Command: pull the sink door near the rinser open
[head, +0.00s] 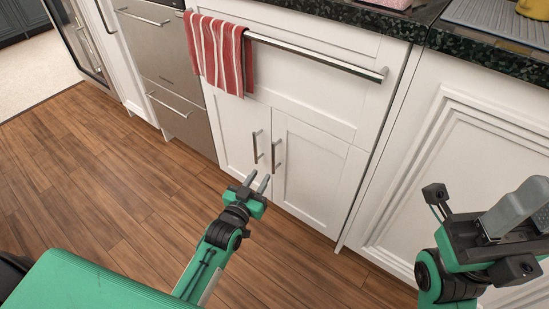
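The white sink cabinet has two closed lower doors, the left door (233,135) and the right door (312,170). Each has an upright metal bar handle near the middle seam: the left handle (257,146) and the right handle (276,155). My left gripper (257,179) is in front of the doors, just below the handles in the picture. Its two fingers are apart with nothing between them, and it does not appear to hold either handle. My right gripper (518,205) is at the right edge, in front of the white side panel; its finger gap is hard to see. I cannot make out the rinser.
A long metal towel bar (320,58) runs above the doors, with a red striped towel (220,55) on it. A steel drawer unit (168,75) is on the left. The dark countertop (390,22) overhangs at the top. The wood floor (100,190) at left is clear.

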